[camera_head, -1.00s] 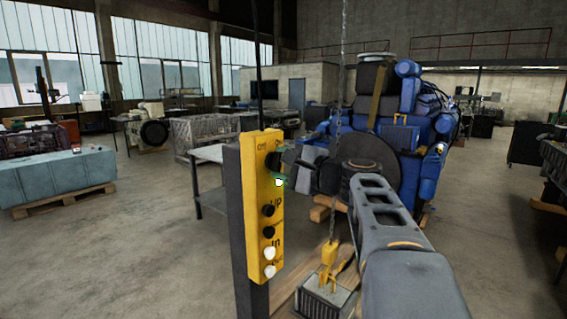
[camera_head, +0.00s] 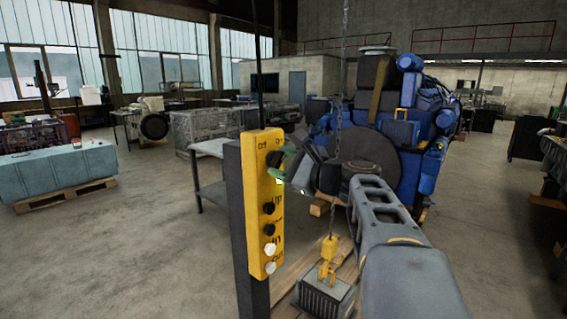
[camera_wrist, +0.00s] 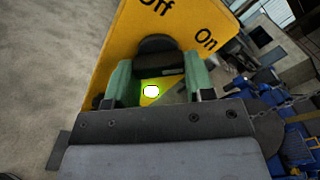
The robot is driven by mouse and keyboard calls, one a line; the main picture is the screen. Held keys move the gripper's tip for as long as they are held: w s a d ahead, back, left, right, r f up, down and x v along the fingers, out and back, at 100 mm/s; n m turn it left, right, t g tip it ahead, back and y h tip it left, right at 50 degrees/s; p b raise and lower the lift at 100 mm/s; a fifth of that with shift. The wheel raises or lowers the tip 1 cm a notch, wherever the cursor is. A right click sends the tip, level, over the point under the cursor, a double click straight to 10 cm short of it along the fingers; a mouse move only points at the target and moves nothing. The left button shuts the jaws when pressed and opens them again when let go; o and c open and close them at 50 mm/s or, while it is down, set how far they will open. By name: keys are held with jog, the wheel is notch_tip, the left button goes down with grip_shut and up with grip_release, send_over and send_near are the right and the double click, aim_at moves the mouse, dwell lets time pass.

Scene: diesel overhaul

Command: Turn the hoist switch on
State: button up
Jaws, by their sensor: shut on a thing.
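The yellow hoist control box (camera_head: 257,215) stands upright on a dark post in the head view, with a black rotary switch (camera_head: 273,159) at its top and several buttons below. In the wrist view the box face (camera_wrist: 124,45) carries the words Off and On, and the black switch (camera_wrist: 155,45) sits below and between them. My gripper (camera_head: 279,170) is at the switch from the right. Its green fingers (camera_wrist: 158,75) are shut on the switch, one on each side. A white lamp with a green glow (camera_wrist: 151,91) shows between the fingers.
A hoist chain (camera_head: 338,205) with a yellow hook (camera_head: 329,252) hangs behind my arm, over a finned block (camera_head: 325,298) on a pallet. A large blue engine (camera_head: 400,140) stands behind. A grey table (camera_head: 208,148) is behind the box. Open floor lies at left.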

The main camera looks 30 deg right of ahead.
dwell(0.3)
jog(key=o, duration=0.9)
jog(key=b+v, duration=0.2)
jog(key=v, duration=1.1)
jog(key=shift+s+d, duration=0.2)
jog(key=shift+s, duration=0.2)
